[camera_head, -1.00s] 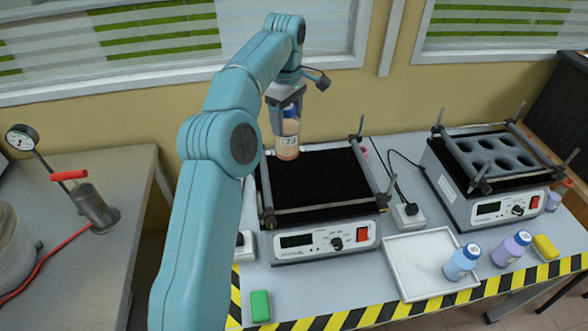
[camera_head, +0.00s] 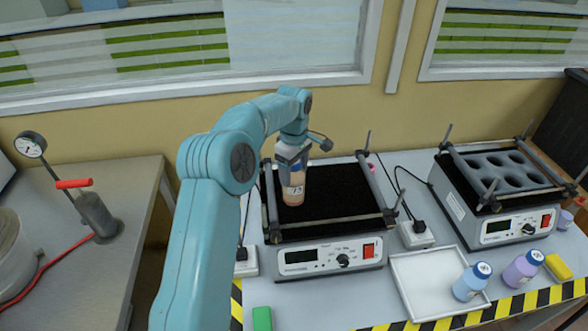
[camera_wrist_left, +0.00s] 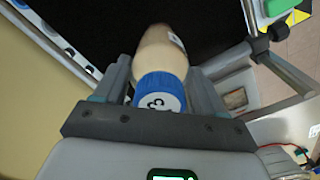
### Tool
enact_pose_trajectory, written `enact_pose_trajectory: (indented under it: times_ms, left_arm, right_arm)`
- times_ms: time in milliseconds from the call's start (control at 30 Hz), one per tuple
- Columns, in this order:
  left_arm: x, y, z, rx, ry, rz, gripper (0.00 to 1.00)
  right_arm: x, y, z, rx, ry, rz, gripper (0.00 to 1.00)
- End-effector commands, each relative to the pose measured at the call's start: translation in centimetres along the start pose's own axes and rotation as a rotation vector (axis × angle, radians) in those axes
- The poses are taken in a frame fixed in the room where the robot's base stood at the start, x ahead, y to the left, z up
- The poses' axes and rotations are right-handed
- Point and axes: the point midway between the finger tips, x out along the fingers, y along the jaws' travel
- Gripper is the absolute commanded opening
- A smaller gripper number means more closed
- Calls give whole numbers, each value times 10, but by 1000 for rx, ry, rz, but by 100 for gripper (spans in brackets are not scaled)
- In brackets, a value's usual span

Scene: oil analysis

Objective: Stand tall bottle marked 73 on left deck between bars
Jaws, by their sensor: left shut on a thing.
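My left gripper (camera_head: 292,158) is shut on a tall bottle (camera_head: 293,190) with peach-coloured contents and a blue cap. The bottle is upright over the left part of the black deck (camera_head: 335,194) of the left shaker, between its side bars. I cannot tell whether its base touches the deck. In the left wrist view the bottle (camera_wrist_left: 160,52) sits between the fingers, with its marked blue cap (camera_wrist_left: 160,92) nearest the camera. My right gripper is not in view.
A second shaker (camera_head: 500,185) with a holed rack stands at right. A white tray (camera_head: 415,290), a blue bottle (camera_head: 472,281), a purple bottle (camera_head: 522,268) and a yellow block (camera_head: 558,267) lie at front right. A green block (camera_head: 262,318) is at front left.

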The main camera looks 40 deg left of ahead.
Motion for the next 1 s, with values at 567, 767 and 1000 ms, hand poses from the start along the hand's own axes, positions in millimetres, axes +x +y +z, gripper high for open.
enact_pose_trajectory:
  times_ms: [567,767,1000]
  left_arm:
    - [-5,0,0,0,0,1,95]
    - [-45,1,0,0,1,6,95]
    - [-99,1,0,0,0,3,95]
  right_arm:
    - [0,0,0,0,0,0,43]
    - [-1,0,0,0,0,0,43]
    - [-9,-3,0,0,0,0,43]
